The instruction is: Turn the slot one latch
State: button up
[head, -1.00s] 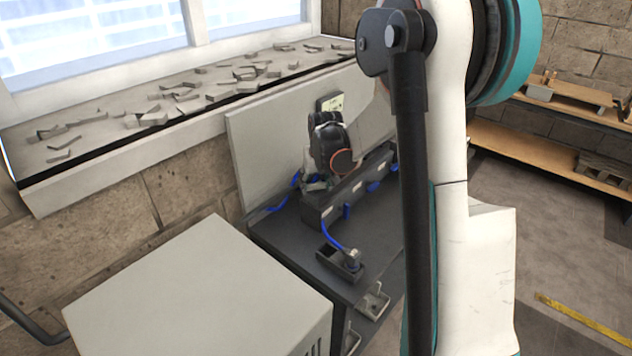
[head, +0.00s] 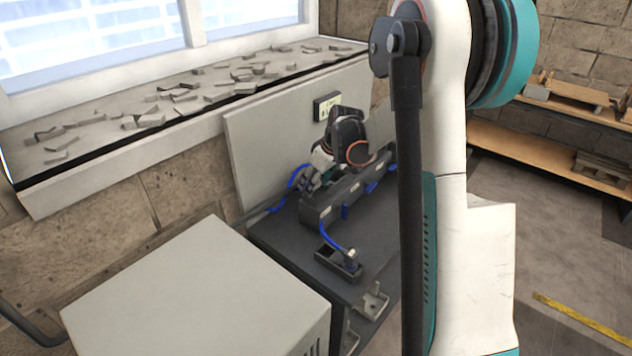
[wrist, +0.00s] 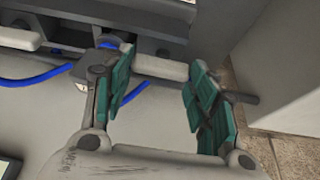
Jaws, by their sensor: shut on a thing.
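The long dark slotted housing (head: 345,192) lies on the dark bench, with pale labels and several blue tabs (head: 345,212) along its near side. My gripper (head: 316,176) is at its far left side, partly hidden by my wrist. Which slot this bar belongs to cannot be read.
A blue cable (head: 331,238) runs to a plug in a small black tray (head: 338,264). Another blue cable (wrist: 38,76) passes close to my fingers. A pale cabinet (head: 200,285) stands in front, and an upright panel (head: 265,150) with a small sign (head: 327,105) stands behind.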

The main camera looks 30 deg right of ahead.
dwell(0.4)
jog(key=o, duration=1.1)
jog(key=shift+f, duration=0.1)
jog(key=shift+c, duration=0.2)
jog(key=v, duration=0.8)
jog(key=shift+a, duration=0.1)
